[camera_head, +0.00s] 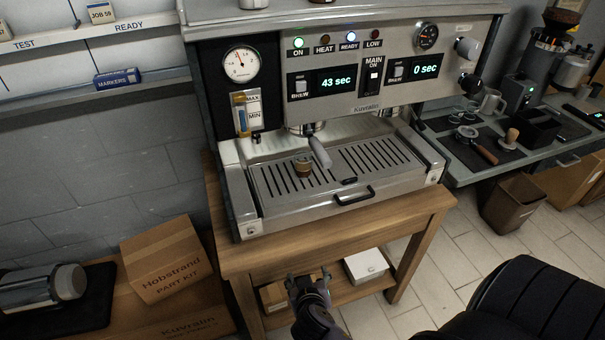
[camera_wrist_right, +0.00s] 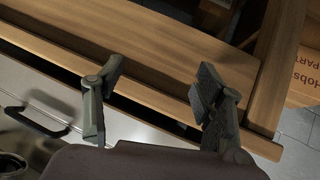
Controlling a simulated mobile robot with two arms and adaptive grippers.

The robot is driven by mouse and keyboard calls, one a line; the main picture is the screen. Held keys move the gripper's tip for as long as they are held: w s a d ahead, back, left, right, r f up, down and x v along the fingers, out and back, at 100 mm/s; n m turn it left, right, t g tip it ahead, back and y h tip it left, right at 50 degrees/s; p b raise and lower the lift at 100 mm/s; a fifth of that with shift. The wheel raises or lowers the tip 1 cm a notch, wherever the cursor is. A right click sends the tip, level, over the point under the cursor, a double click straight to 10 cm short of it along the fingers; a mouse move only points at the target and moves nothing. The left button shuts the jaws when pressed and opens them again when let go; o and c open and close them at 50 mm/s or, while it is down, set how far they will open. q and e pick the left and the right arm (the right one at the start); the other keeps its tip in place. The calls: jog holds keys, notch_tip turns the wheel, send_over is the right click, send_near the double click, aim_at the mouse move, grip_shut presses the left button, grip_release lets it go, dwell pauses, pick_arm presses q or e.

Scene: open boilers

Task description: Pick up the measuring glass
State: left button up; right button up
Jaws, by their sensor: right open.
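The measuring glass (camera_head: 303,167) is a small cup with brown liquid in it. It stands upright on the slotted drip tray (camera_head: 370,158) of the coffee machine, just left of the portafilter handle (camera_head: 320,151). My right gripper (camera_head: 308,278) is open and empty, in front of the wooden table, nearer to me and lower in the picture than the glass. In the right wrist view my right gripper (camera_wrist_right: 161,70) has its fingers apart over the wooden table edge. I cannot make out the glass for certain there. My left gripper is not in view.
The drip tray's black handle (camera_head: 354,196) sticks out at the front and also shows in the right wrist view (camera_wrist_right: 36,122). The coffee machine (camera_head: 352,108) rises behind the glass. A white box (camera_head: 366,266) lies on the lower shelf. The table's front strip (camera_head: 345,228) is bare.

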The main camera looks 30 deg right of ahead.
jog(key=w+d+r+m+t+h, duration=0.2)
jog(key=w+r+t, duration=0.15)
jog(key=r, duration=0.45)
jog(key=m+t+h+b, duration=0.1)
jog(key=m+t+h, duration=0.1)
jog(key=h, duration=0.1)
send_near(303, 166)
jog(key=shift+t, duration=0.25)
jog(key=p+x, duration=0.1)
jog(key=x, duration=0.1)
jog(key=p+x, duration=0.2)
jog(key=x, duration=0.1)
jog(key=shift+w+d+f+p, duration=0.25)
jog(key=shift+w+f+p, duration=0.05)
jog(key=shift+p, duration=0.05)
jog(key=shift+p+x, duration=0.8)
jog(key=shift+x, duration=2.65)
jog(key=shift+s, duration=0.1)
jog(key=shift+c, duration=0.4)
jog(key=c, duration=1.3)
jog(key=shift+c, duration=0.2)
jog(key=shift+r, duration=0.1)
